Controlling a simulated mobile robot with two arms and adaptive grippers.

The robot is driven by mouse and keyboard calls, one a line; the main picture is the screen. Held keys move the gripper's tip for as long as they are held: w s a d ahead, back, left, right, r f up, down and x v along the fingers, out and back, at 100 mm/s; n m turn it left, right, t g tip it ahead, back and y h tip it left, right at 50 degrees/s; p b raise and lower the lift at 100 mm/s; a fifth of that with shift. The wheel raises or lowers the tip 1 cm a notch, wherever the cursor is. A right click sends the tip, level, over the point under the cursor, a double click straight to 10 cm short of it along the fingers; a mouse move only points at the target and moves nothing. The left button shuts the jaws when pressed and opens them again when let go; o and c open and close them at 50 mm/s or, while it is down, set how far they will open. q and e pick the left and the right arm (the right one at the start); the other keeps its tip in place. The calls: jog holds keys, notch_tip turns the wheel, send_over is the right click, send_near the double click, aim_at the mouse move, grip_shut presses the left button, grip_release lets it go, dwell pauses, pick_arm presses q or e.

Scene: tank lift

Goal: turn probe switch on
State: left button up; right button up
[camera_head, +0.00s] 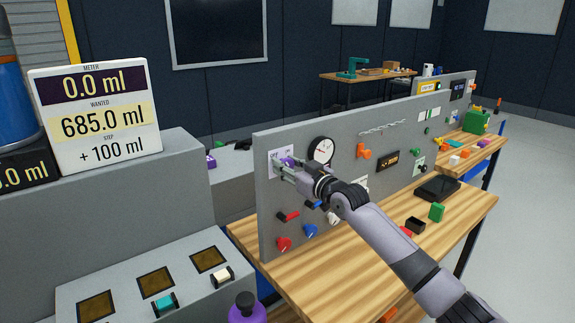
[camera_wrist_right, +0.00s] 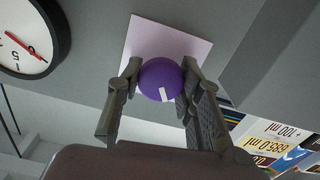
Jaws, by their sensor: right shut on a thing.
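A round purple knob (camera_head: 287,161) with a white mark sits on a pale square plate (camera_head: 273,159) at the left end of the grey upright panel (camera_head: 263,200). My right gripper (camera_head: 284,170) reaches it from the front and is shut on it. In the right wrist view the knob (camera_wrist_right: 160,78) lies between the two fingers, in front of the pale plate (camera_wrist_right: 150,38). The frames show no label that tells whether this knob is the probe switch. My left gripper is not in view.
A round dial (camera_head: 321,150) is just right of the knob. Red and blue knobs (camera_head: 284,243) sit lower on the panel. A meter sign (camera_head: 97,115) reads 0.0 ml, wanted 685.0 ml. The wooden bench (camera_head: 330,275) holds a few small objects; its near part is mostly clear.

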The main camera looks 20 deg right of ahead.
jog(key=m, duration=0.4)
jog(key=shift+p, duration=0.4)
jog(key=m+p, duration=0.1)
jog(key=m, duration=0.3)
jog(key=m+p, duration=0.2)
jog(key=m, duration=0.4)
jog(key=shift+d+f, duration=0.1)
jog(key=shift+d, duration=0.05)
jog(key=shift+m, duration=0.3)
jog(key=o, duration=1.2)
